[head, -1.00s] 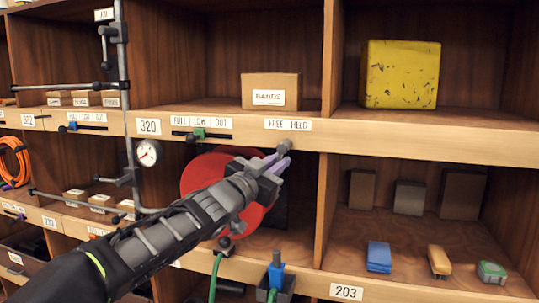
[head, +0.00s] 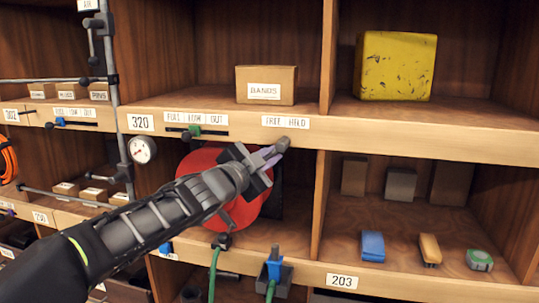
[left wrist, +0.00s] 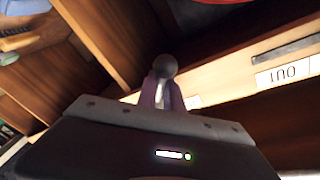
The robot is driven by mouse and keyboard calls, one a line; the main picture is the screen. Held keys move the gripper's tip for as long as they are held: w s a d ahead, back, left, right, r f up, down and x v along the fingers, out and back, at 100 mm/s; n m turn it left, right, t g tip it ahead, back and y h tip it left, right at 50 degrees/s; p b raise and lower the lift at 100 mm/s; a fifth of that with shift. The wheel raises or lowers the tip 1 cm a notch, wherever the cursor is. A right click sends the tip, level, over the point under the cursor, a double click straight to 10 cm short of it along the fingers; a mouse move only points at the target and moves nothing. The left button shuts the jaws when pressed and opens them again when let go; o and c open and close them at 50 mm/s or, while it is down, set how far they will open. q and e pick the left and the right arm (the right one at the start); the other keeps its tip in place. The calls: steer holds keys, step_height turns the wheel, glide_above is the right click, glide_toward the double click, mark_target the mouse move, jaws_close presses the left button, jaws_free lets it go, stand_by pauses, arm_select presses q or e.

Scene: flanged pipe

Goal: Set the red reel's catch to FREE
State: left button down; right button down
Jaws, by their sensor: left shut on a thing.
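The red reel (head: 199,164) sits in the bay under the shelf edge, partly hidden behind my left gripper and forearm. Its catch is a small grey knob (head: 283,144) on the shelf edge, below the FREE HOLD label (head: 285,122). The knob stands roughly below the middle of the label, so I cannot tell its setting. My left gripper (head: 274,155) reaches up from the lower left, its fingers shut on the knob. In the left wrist view, the knob's dark round end (left wrist: 165,67) shows at the fingertips (left wrist: 161,94). My right gripper is not in view.
A green slider (head: 194,131) sits under the FULL LOW OUT label, left of the catch. A gauge (head: 142,150) and a vertical pipe (head: 116,90) stand further left. A box marked BANDS (head: 266,85) and a yellow block (head: 395,66) rest on the shelf above.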

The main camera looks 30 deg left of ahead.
arm_select(q)
steer(key=shift+r, duration=0.1)
steer(key=c, duration=1.5)
jaws_free()
steer(key=shift+s, duration=0.1)
steer(key=s+p, duration=0.1)
steer(key=s, duration=0.6)
steer(key=shift+s+d, duration=0.1)
steer(key=shift+s, duration=0.2)
